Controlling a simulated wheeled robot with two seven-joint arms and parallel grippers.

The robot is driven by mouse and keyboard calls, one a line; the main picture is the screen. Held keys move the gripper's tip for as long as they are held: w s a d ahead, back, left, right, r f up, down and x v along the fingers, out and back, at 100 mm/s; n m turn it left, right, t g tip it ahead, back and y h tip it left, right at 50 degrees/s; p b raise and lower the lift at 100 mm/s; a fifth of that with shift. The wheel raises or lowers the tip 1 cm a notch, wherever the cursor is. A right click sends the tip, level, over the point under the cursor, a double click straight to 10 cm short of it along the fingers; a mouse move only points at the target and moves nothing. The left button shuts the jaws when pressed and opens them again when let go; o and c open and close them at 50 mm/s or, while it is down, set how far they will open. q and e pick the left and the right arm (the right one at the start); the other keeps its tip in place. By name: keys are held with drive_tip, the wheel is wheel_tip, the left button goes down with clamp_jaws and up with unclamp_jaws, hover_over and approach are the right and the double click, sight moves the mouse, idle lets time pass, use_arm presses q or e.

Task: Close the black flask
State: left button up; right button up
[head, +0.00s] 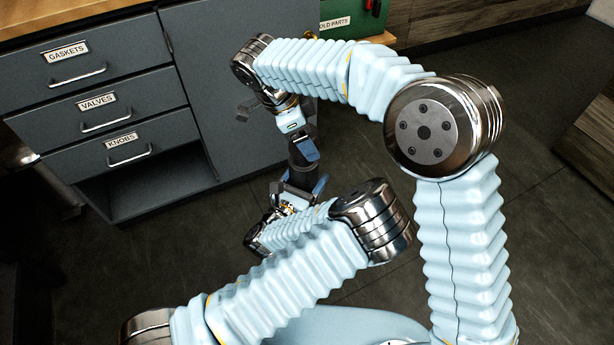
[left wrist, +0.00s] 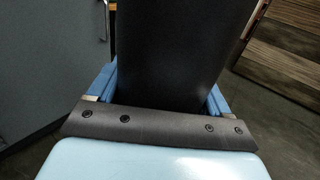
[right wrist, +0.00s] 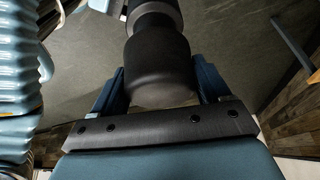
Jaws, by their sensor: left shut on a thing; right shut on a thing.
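The black flask (head: 301,177) is held in the air, roughly upright, between my two grippers. My left gripper (head: 299,188) is shut around its dark body, which also fills the gap between the blue fingers in the left wrist view (left wrist: 170,55). My right gripper (head: 304,150) is above it, shut on a black rounded cap (right wrist: 160,65). In the right wrist view a grey band (right wrist: 154,17) lies beyond the cap, in line with it. The cap and flask look lined up, but I cannot tell whether the cap is fully seated.
A grey cabinet (head: 200,60) with drawers marked gaskets, valves and knobs stands at the left under a wooden top. A green box (head: 350,22) marked old parts is at the back. The dark floor (head: 560,240) at the right is clear.

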sight(304, 173)
drive_tip(key=shift+a+r, duration=0.1)
idle(0.6)
drive_tip(key=shift+f, duration=0.95)
drive_tip(key=shift+f, duration=0.55)
use_arm(q)
clamp_jaws()
use_arm(e)
drive_tip(key=m+g, duration=0.1)
drive_tip(key=m, duration=0.3)
drive_tip(key=shift+g, duration=0.3)
drive_tip(key=m+g, duration=0.1)
drive_tip(key=m, duration=0.2)
drive_tip(key=m+g, duration=0.1)
drive_tip(key=m, duration=0.2)
drive_tip(key=shift+s+y, duration=0.15)
drive_tip(key=shift+y, duration=0.15)
